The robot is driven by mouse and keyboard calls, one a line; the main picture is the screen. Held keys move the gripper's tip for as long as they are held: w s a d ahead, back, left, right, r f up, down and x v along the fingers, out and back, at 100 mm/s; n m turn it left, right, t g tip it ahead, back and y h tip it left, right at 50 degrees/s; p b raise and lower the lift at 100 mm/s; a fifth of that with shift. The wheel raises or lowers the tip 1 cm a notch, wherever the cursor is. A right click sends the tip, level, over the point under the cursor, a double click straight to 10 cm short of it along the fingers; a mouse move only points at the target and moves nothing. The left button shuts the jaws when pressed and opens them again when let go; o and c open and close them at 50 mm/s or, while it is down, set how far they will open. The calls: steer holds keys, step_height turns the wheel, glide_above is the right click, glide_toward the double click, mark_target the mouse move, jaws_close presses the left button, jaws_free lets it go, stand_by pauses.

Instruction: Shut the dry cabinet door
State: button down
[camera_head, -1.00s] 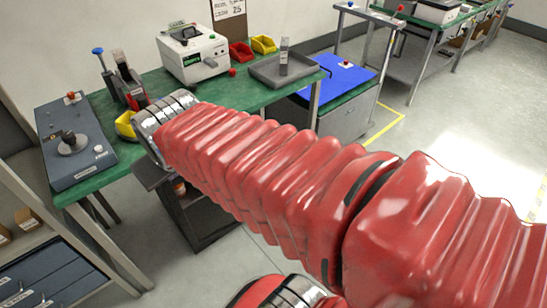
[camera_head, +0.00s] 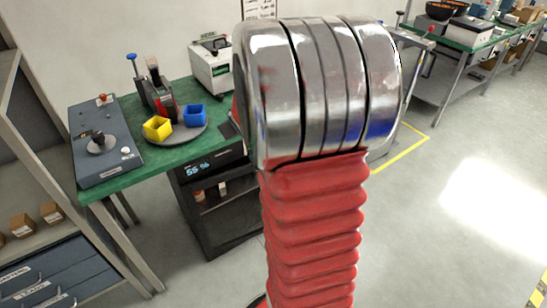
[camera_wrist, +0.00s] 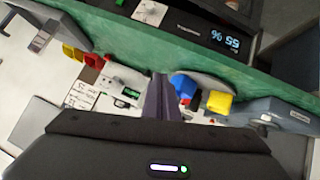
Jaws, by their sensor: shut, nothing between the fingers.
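The dry cabinet (camera_head: 212,163) is a dark box under the green bench, with a lit readout of about 55 %. Its shelf and small bottles show below the readout in the head view. I cannot make out the door there; my arm covers the cabinet's right side. In the wrist view the cabinet front (camera_wrist: 190,27) appears upside down at the top, with its readout and a pale label. My gripper (camera_wrist: 159,80) is shut and empty in the wrist view. Its fingers appear just below the bench edge in that picture, apart from the cabinet. The head view does not show the gripper.
The green bench (camera_head: 165,157) carries a grey device (camera_head: 100,140), a round tray with a yellow bin (camera_head: 157,128) and a blue bin (camera_head: 194,116), and a white instrument (camera_head: 212,65). A shelf rack (camera_head: 30,170) stands at left. Floor at right is clear.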

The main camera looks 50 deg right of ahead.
steer(key=s+d+f+t, duration=0.2)
steer(key=d+f+t, duration=0.1)
steer(key=d+f, duration=1.5)
steer(key=s+d+f+m+t, duration=0.2)
steer(key=s+d+f+t, duration=0.1)
steer(key=s+f, duration=1.3)
steer(key=shift+f+t+h, duration=0.3)
steer(key=shift+f+t, duration=0.1)
steer(key=shift+f, duration=0.5)
steer(key=x, duration=1.4)
steer(key=shift+w+a, duration=0.1)
steer(key=shift+a, duration=0.05)
